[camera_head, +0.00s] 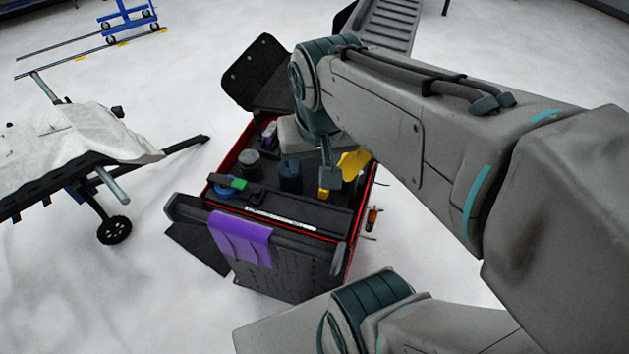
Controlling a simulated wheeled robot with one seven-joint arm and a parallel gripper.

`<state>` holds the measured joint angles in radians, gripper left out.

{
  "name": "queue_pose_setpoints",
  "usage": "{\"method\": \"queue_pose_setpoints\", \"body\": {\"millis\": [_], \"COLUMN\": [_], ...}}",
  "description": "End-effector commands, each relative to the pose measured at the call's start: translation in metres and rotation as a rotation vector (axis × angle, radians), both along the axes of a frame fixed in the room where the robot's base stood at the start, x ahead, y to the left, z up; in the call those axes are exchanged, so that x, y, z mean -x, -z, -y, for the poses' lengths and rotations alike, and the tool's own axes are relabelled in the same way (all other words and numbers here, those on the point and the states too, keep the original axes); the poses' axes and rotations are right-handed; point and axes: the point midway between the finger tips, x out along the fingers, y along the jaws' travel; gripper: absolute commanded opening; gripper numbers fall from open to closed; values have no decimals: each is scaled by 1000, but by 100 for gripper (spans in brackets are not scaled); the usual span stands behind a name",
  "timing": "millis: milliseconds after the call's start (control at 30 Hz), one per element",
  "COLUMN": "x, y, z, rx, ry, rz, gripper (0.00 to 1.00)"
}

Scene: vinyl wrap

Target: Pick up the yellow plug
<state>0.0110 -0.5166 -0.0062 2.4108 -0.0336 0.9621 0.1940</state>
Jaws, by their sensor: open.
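A yellow piece (353,163) shows in the red-edged tool cart (243,137), partly hidden behind my gripper and arm. A smaller yellow bit (323,194) shows just below my gripper. I cannot tell which of the two is the yellow plug. My gripper (328,177) is over the right part of the cart's top, pointing down and close to both yellow pieces. It is open, and I see nothing held in it. Whether its fingers touch anything is too small to tell.
Dark canisters (290,177) stand in the cart left of my gripper. A purple cloth (240,238) hangs on the cart's front. A black panel (257,72) rises behind. A covered stand (75,135) is at the left. White floor surrounds the cart.

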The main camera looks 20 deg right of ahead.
Motion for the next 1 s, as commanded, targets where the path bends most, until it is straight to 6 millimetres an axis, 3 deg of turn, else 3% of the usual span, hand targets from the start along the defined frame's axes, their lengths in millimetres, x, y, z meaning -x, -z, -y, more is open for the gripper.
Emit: {"method": "queue_pose_setpoints", "body": {"millis": [33,367,700,1000], "x": [-10,-83,-158,-197], "y": [17,63,128,167], "z": [1,13,35,46], "rx": [-13,-43,39,122], "ry": [77,772,1552,2014], "rz": [-23,-143,-126,-14], "gripper": [49,49,49,49]}}
